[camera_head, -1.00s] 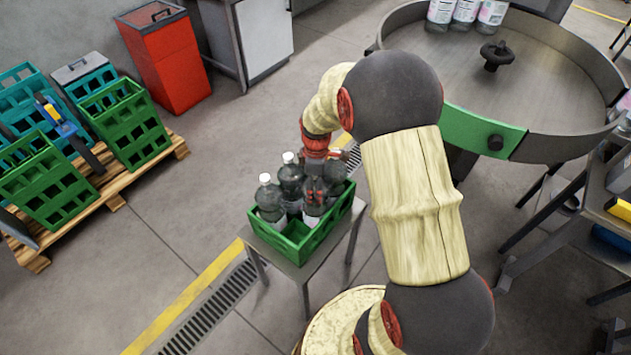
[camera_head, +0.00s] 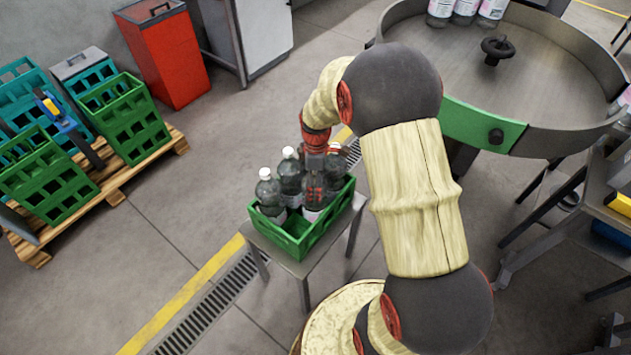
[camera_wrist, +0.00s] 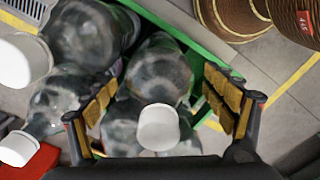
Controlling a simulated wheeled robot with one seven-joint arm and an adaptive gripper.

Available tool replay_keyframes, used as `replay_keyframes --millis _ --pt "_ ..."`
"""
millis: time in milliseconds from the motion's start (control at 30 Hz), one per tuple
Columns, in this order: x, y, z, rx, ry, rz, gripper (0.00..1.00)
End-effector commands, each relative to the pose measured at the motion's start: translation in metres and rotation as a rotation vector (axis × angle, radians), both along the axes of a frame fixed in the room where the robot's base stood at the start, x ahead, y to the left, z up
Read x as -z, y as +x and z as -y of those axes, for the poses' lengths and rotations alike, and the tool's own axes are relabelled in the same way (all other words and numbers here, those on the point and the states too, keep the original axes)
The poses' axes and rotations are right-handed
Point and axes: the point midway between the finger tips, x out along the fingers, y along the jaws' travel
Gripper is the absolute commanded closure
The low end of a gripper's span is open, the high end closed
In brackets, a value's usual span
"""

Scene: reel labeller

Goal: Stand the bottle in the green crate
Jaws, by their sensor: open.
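The green crate (camera_head: 322,232) stands on a small grey table and holds several clear bottles with white caps. My gripper (camera_head: 313,190) points down into the crate's right part, among the bottles. In the wrist view my gripper (camera_wrist: 160,108) is open, with one finger on each side of a bottle (camera_wrist: 158,72). That bottle's white cap faces the camera, and the bottle is inside the crate, with the crate's green rim (camera_wrist: 168,25) beyond it. Its base is hidden. Other bottles (camera_wrist: 85,40) crowd the left finger. In the head view the fingers partly hide the bottle between them.
An empty crate compartment shows at the near corner. A round steel turntable (camera_head: 560,95) with several bottles stands at the upper right. A pallet (camera_head: 110,185) of green and teal crates is at the left. A red bin (camera_head: 168,60) stands behind. Floor between is clear.

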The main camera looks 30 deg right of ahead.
Motion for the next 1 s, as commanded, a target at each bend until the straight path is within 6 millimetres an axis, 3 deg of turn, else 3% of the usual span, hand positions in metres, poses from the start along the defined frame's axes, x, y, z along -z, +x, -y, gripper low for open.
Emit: replay_keyframes --millis 233,600,933,1000 --pt "-0.016 0.000 0.000 0.000 0.000 0.002 0.15" --pt "-0.090 0.000 0.001 0.000 -0.001 0.003 0.15" --pt "-0.126 -0.001 -0.001 0.007 -0.002 0.006 0.15" --pt "-0.142 -0.003 -0.007 0.036 -0.007 0.025 0.15"
